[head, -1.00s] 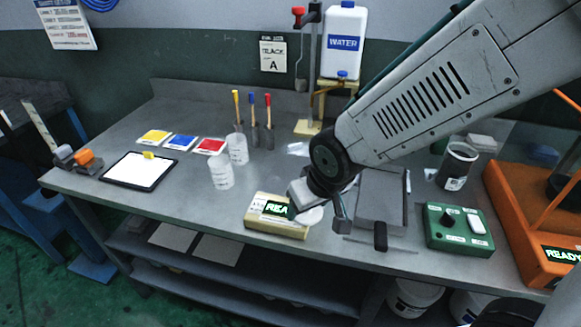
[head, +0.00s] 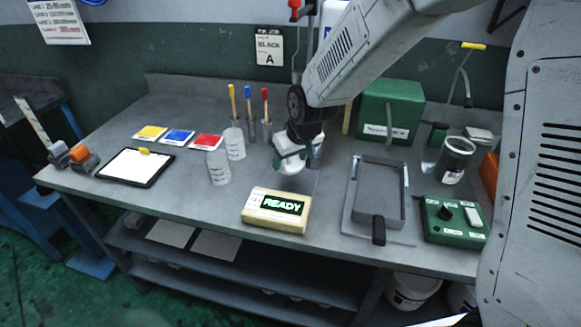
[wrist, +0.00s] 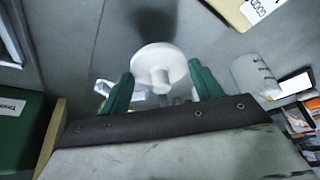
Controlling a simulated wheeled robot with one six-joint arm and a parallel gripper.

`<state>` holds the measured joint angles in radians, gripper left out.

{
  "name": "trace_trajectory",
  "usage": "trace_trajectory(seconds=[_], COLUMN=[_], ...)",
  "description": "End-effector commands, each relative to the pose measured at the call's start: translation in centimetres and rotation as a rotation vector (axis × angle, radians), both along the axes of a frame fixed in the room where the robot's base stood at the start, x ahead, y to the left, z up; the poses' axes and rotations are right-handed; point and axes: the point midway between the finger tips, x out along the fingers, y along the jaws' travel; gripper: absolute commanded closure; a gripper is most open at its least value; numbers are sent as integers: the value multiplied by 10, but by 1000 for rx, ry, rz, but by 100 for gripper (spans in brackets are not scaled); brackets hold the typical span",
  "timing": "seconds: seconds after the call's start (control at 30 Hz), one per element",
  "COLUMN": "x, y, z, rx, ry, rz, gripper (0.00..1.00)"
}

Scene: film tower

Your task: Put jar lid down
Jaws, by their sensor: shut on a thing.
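My gripper (head: 298,150) is over the back middle of the bench. In the wrist view its two green fingers (wrist: 163,90) stand either side of the jar lid (wrist: 158,68). The lid is a white disc with a short round knob, and the gripper is shut on it. In the head view the lid (head: 290,165) shows pale below the fingers, partly hidden by them. I cannot tell whether it touches the bench. Something whitish shows just right of the gripper, mostly hidden.
A cream READY box (head: 275,210) stands in front. Clear bottles (head: 219,167) and brush-like tools (head: 249,108) stand to the left. A grey tray (head: 352,205), green control box (head: 455,222), dark can (head: 456,160) and green case (head: 391,112) are to the right.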

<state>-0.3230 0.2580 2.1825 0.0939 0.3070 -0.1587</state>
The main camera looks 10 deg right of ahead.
Motion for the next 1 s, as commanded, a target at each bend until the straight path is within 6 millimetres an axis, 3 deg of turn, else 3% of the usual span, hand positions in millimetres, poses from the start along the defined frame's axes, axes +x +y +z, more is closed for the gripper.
trace_trajectory(seconds=[0.17, 0.57, 0.6, 0.63, 1.0], x=[-2, -2, -2, -2, -2], y=[0, 0, 0, 0, 0], z=[-29, -35, -34, -34, -29], rx=[-1, -1, -1, -1, 0], ry=[6, 5, 4, 4, 2], rz=[0, 1, 1, 1, 0], gripper=[58, 58, 25, 16, 14])
